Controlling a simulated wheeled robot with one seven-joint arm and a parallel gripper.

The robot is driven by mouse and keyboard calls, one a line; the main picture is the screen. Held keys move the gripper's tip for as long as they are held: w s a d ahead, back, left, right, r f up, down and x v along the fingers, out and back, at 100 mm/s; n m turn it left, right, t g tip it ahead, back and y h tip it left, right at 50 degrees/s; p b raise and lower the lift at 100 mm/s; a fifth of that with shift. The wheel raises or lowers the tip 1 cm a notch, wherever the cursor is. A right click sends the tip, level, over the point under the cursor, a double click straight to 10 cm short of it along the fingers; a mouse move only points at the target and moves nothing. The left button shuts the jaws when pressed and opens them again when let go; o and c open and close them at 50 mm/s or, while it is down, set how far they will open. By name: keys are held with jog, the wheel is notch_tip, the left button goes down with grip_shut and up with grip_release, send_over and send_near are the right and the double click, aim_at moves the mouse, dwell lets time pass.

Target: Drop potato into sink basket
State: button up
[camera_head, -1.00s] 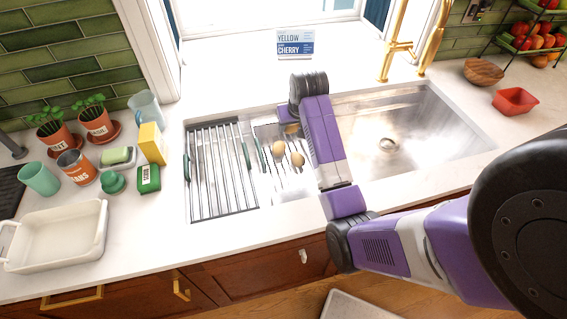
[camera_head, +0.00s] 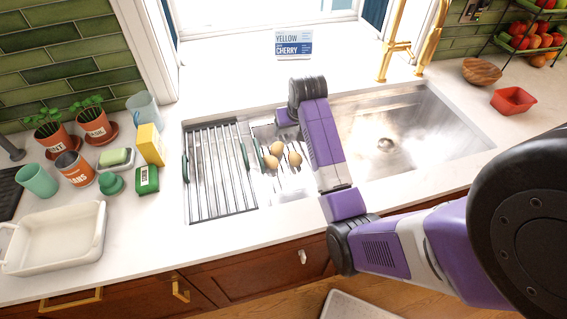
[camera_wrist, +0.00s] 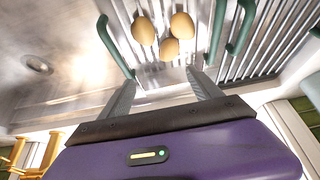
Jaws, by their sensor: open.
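Three tan potatoes lie close together in the metal sink basket (camera_head: 259,155). In the head view they are a left potato (camera_head: 271,162), an upper one (camera_head: 277,149) and a right one (camera_head: 295,159). The wrist view shows the same three potatoes (camera_wrist: 144,30) (camera_wrist: 182,25) (camera_wrist: 168,47) between the basket's green handles (camera_wrist: 218,32). My gripper (camera_wrist: 161,75) is open and empty, its fingers apart and clear of the potatoes. In the head view its fingers are hidden; only its purple body shows, beside the basket.
A slatted drying rack (camera_head: 213,205) with green handles covers the sink's left end. The right part of the sink (camera_head: 430,125) is empty. A gold faucet (camera_head: 398,48) rises behind it. Pots, cups and a white dish (camera_head: 60,262) stand on the left counter.

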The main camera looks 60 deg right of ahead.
jog(key=v, duration=0.7)
jog(key=shift+r+b, duration=0.2)
jog(key=shift+b, duration=0.25)
jog(key=shift+a, duration=0.1)
jog(key=w+d+r+t+h, duration=0.3)
jog(key=w+r+t+h, duration=0.1)
jog(key=w+r, duration=0.15)
jog(key=s+a+f+n+t+b, duration=0.15)
jog(key=a+t, duration=0.25)
jog(key=a, duration=0.6)
jog(key=s+a+f+n+t+b, duration=0.1)
jog(key=s+a+n+t, duration=0.15)
jog(key=a, duration=0.85)
jog(key=s+a+f+n+y+b, duration=0.2)
jog(key=s+a+f+n+y, duration=0.1)
jog(key=s+a, duration=0.7)
jog(key=s+a+f+n+y+b, duration=0.2)
jog(key=s+a+y, duration=0.3)
jog(key=s+a, duration=0.6)
jog(key=shift+s+a+f+n+t, duration=0.15)
jog(key=shift+s+f+n+t, duration=0.2)
jog(key=shift+f, duration=0.35)
